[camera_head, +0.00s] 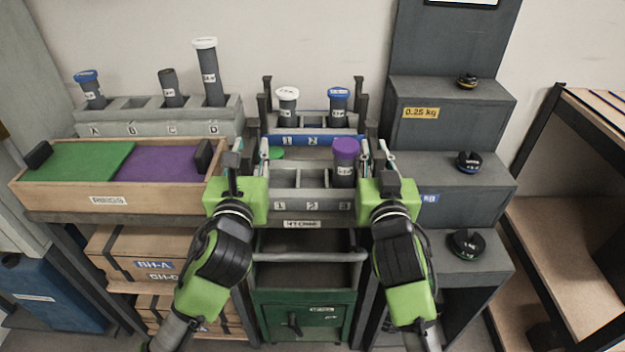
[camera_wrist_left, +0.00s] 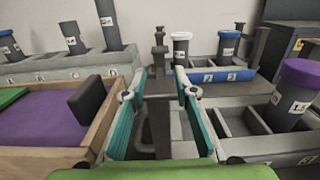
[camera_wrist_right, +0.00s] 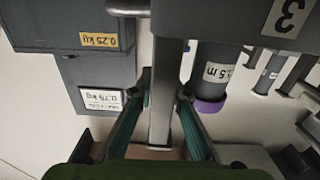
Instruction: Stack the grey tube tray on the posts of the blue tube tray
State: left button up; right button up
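The grey tube tray (camera_head: 290,207), with numbered slots, stands low in the middle of the head view. A purple-capped tube (camera_head: 344,162) stands in its slot 3. The blue tube tray (camera_head: 290,138) is behind it, with dark upright posts (camera_head: 358,90) and a white-capped tube (camera_head: 287,104) and a blue-capped tube (camera_head: 338,107). My left gripper (camera_wrist_left: 159,75) is at the grey tray's left end, its fingers apart on either side of a grey bar. My right gripper (camera_wrist_right: 165,85) is at the right end, its fingers straddling an upright bar. Firm contact cannot be made out.
A grey rack (camera_head: 150,122) of tubes stands at back left. A wooden box (camera_head: 110,202) with green and purple panels lies before it. Dark steps (camera_head: 455,140) with knobbed weights rise on the right. A green cabinet (camera_head: 305,315) is below the grey tray.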

pick_arm(q)
jog(key=c, duration=0.4)
pick_arm(e)
jog(key=c, duration=0.4)
pick_arm(q)
grip_shut()
pick_arm(e)
grip_shut()
pick_arm(q)
jog(key=shift+r, duration=0.2)
pick_arm(e)
jog(key=shift+r, duration=0.2)
